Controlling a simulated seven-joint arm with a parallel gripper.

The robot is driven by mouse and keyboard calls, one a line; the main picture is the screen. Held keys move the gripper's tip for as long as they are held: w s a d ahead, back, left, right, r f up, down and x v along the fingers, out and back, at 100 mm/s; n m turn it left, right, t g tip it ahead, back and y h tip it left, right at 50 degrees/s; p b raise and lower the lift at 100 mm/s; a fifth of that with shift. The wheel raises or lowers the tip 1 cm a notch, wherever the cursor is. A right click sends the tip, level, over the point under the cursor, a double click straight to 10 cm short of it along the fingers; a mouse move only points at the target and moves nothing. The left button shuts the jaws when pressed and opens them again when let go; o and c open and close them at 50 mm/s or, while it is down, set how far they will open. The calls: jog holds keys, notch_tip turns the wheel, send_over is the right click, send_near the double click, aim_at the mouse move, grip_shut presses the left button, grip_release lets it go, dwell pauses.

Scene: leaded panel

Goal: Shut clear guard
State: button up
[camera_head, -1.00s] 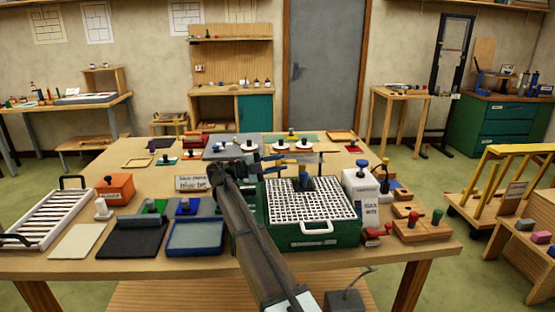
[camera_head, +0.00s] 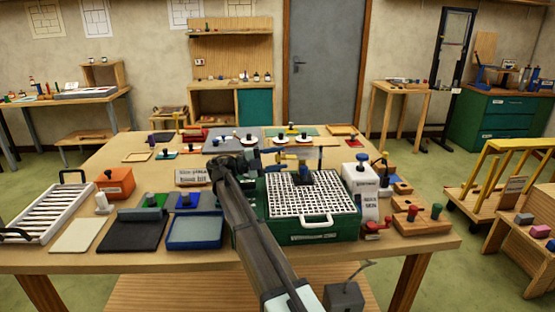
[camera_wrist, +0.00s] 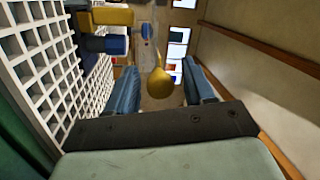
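A green grinder-like box (camera_head: 315,232) with a white grid top (camera_head: 310,203) and a white front handle stands on the bench. A blue block (camera_head: 303,178) with yellow parts stands at the back of the grid. The clear guard is hard to make out; a faint see-through panel seems to stand upright behind the grid. My gripper (camera_head: 264,158) is at the back left of the box. In the wrist view, my gripper (camera_wrist: 162,88) has its two blue fingers spread apart, with a yellow rounded knob (camera_wrist: 160,82) showing between them. I cannot tell if they touch it.
A white bottle-like block (camera_head: 360,190) stands close right of the box. A wooden block with coloured pegs (camera_head: 422,220) sits further right. A blue tray (camera_head: 195,231), a dark mat (camera_head: 133,230) and a white rack (camera_head: 48,212) lie to the left. Plates with knobs stand behind.

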jog(key=a, duration=0.4)
jog(key=s+a+f, duration=0.1)
jog(key=a, duration=0.8)
jog(key=shift+s+a+f, duration=0.15)
jog(key=shift+a+f, duration=0.15)
jog(key=shift+c, duration=0.4)
